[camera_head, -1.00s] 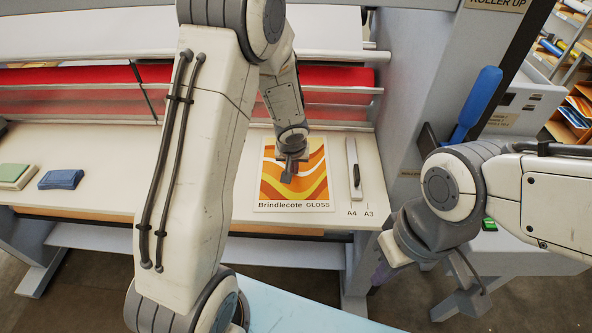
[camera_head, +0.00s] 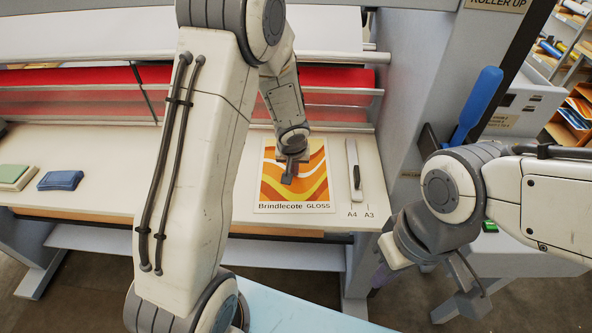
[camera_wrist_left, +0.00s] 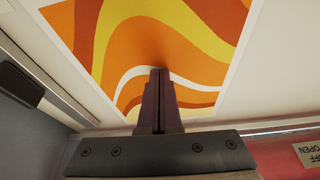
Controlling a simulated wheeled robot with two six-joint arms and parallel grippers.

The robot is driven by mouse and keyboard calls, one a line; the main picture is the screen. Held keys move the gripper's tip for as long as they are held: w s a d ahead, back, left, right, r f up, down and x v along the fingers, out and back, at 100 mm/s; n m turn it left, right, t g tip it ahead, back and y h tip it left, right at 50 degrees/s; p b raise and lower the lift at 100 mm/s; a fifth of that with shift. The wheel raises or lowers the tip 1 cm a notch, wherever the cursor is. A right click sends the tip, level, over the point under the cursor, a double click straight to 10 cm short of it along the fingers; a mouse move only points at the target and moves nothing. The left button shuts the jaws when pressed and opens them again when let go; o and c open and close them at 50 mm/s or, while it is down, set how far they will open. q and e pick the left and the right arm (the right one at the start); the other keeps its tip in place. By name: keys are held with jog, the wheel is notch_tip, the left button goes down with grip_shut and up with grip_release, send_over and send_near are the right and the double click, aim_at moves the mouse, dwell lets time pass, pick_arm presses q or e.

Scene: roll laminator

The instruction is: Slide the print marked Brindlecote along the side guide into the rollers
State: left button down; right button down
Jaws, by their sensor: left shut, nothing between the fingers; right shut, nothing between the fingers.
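The print marked Brindlecote GLOSS (camera_head: 308,193), with orange, yellow and white waves, lies flat on the feed table. My left gripper (camera_head: 287,177) is shut with its fingertips over the middle of the print; I cannot tell whether they press on it. In the left wrist view, the shut fingers (camera_wrist_left: 160,78) point at the print (camera_wrist_left: 200,30). The side guide (camera_head: 354,170) is a pale bar with a dark knob, just right of the print, with a narrow gap between. The red rollers (camera_head: 335,78) lie behind the print. My right gripper (camera_head: 470,292) is at the lower right, away from the table.
A blue-handled lever (camera_head: 477,105) stands on the grey machine housing at right. A4 and A3 marks are printed before the guide. The table between cloth and print is partly hidden by my left arm.

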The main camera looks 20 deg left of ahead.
aim_at(316, 174)
pick_arm(q)
jog(key=shift+w+d, duration=0.25)
jog(key=shift+d, duration=0.7)
jog(key=shift+w+d, duration=0.25)
jog(key=shift+d, duration=0.7)
jog(key=shift+w+d+b, duration=0.2)
jog(key=shift+d+b, duration=0.1)
jog(key=shift+d, duration=0.35)
jog(key=shift+d+f, duration=0.1)
jog(key=shift+w+d, duration=0.1)
jog(key=shift+d, duration=0.25)
jog(key=shift+w, duration=0.1)
